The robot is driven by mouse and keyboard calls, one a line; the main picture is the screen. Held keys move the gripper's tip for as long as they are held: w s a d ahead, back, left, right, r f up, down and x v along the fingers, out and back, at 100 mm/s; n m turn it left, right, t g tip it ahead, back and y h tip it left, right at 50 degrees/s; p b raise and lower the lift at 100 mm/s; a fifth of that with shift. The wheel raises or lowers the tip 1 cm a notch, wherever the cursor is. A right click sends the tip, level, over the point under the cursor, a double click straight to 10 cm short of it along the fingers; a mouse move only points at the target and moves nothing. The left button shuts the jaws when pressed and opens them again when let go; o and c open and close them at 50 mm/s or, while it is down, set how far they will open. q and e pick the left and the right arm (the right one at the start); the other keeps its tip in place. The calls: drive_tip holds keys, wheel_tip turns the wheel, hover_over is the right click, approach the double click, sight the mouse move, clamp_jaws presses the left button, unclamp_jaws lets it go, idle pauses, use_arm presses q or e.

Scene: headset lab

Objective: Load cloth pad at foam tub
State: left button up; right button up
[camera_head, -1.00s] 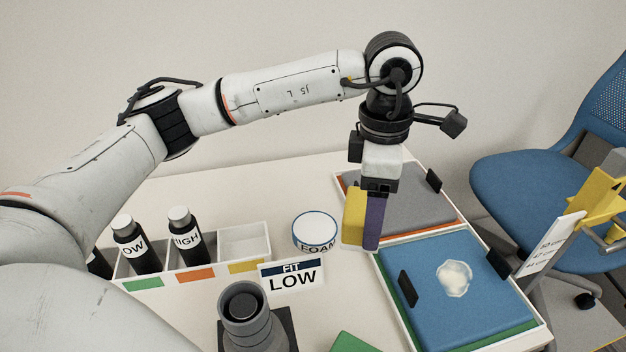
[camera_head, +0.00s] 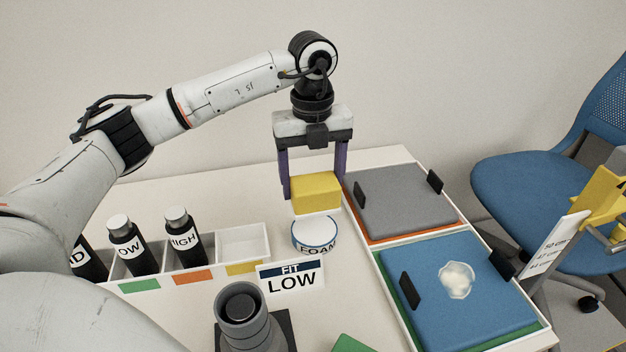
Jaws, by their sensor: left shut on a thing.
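My left gripper (camera_head: 313,190) points down with its two purple fingers on either side of a yellow block-shaped pad (camera_head: 315,194), shut on it. The pad is held just above and slightly behind the foam tub (camera_head: 315,235), a round white tub with a blue rim and the label FOAM. The tub stands upright on the table. From this angle I cannot tell whether the pad touches the tub.
A rack (camera_head: 200,262) with black bottles and a white compartment stands left of the tub. A FIT LOW sign (camera_head: 291,277) stands in front of it. A grey cylinder (camera_head: 243,312) is nearer. A blue pad (camera_head: 460,300) with a white foam blob and a grey pad (camera_head: 405,200) lie in trays at right.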

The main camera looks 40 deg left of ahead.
sight(312, 202)
use_arm(q)
drive_tip(key=shift+f+b, duration=0.6)
drive_tip(key=shift+f, duration=0.25)
wheel_tip(312, 202, down, 4)
drive_tip(key=b, duration=0.3)
drive_tip(key=shift+r, duration=0.1)
use_arm(e)
drive_tip(key=f, duration=0.1)
drive_tip(key=a+f, duration=0.1)
drive_tip(key=shift+w+a+f, duration=0.1)
drive_tip(key=shift+w+f, duration=0.2)
drive_tip(key=shift+w, duration=0.05)
use_arm(q)
drive_tip(key=shift+f+b, duration=0.4)
drive_tip(key=shift+f, duration=0.15)
use_arm(e)
drive_tip(key=shift+f, duration=0.35)
use_arm(q)
drive_tip(key=shift+f, duration=0.1)
use_arm(e)
drive_tip(key=shift+r, duration=0.15)
use_arm(q)
wheel_tip(312, 202, up, 7)
drive_tip(key=p, duration=0.6)
use_arm(e)
wheel_tip(312, 202, up, 6)
drive_tip(key=shift+f, duration=0.15)
